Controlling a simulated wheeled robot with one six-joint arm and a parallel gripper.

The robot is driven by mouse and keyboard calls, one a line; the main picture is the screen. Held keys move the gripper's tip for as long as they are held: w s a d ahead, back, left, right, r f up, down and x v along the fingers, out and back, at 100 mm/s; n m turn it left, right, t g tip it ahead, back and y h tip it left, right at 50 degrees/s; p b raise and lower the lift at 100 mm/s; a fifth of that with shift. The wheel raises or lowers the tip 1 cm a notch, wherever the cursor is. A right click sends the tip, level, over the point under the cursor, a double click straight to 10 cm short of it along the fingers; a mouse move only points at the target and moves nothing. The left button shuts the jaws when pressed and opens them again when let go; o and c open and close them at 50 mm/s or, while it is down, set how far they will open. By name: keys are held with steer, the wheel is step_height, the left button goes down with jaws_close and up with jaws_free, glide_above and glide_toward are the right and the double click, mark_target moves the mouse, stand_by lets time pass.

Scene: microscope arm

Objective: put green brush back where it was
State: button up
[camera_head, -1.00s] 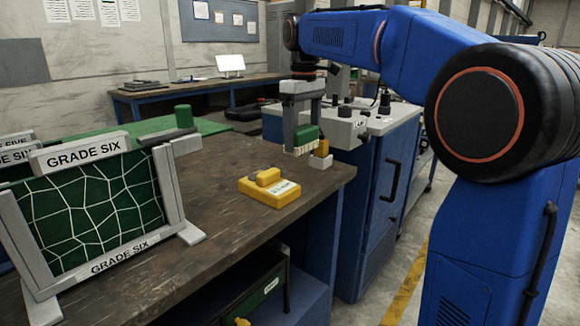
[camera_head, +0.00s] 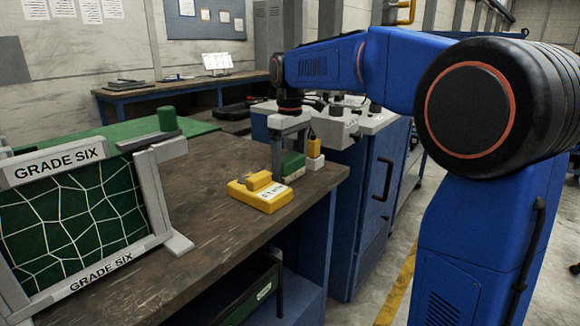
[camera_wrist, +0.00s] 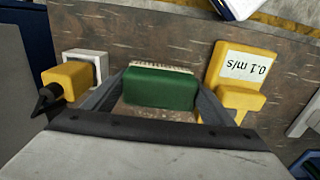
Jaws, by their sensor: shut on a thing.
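The green brush (camera_head: 292,164) has a green block back and pale bristles. My gripper (camera_head: 290,165) is shut on it, low over the workbench near its right end. In the wrist view the brush (camera_wrist: 162,87) sits between the two fingers of my gripper (camera_wrist: 160,95), bristles toward the top of the picture. A yellow block with a "0.1 m/s" label (camera_head: 262,192) is to its left in the head view. A small yellow piece in a white holder (camera_head: 314,150) is on its other side. I cannot tell whether the brush touches the bench.
The brown workbench (camera_head: 190,215) has free room between the yellow block and the GRADE SIX frame (camera_head: 85,205). A green piece on a dark bar (camera_head: 166,119) is behind that frame. A blue cabinet (camera_head: 365,190) stands right of the bench.

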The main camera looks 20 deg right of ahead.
mark_target(290, 158)
steer(key=shift+f, duration=0.35)
steer(key=shift+f, duration=0.1)
steer(key=o, duration=0.9)
steer(key=shift+o, duration=0.2)
step_height(290, 158, up, 12)
steer(key=shift+r, duration=0.1)
steer(key=s+d+f+m+t, duration=0.1)
steer(key=s+d+f+m, duration=0.1)
steer(key=s+f, duration=0.5)
steer(key=s+d+f+m+t, duration=0.1)
steer(key=s+d+f+m, duration=0.15)
steer(key=s, duration=0.85)
steer(key=s+d+f+m+t, duration=0.2)
steer(key=s+f, duration=1.3)
steer(key=f, duration=0.2)
steer(key=shift+s+d+m+t, duration=0.15)
steer(key=shift+d+m+t, duration=0.05)
steer(key=shift+m+t, duration=0.2)
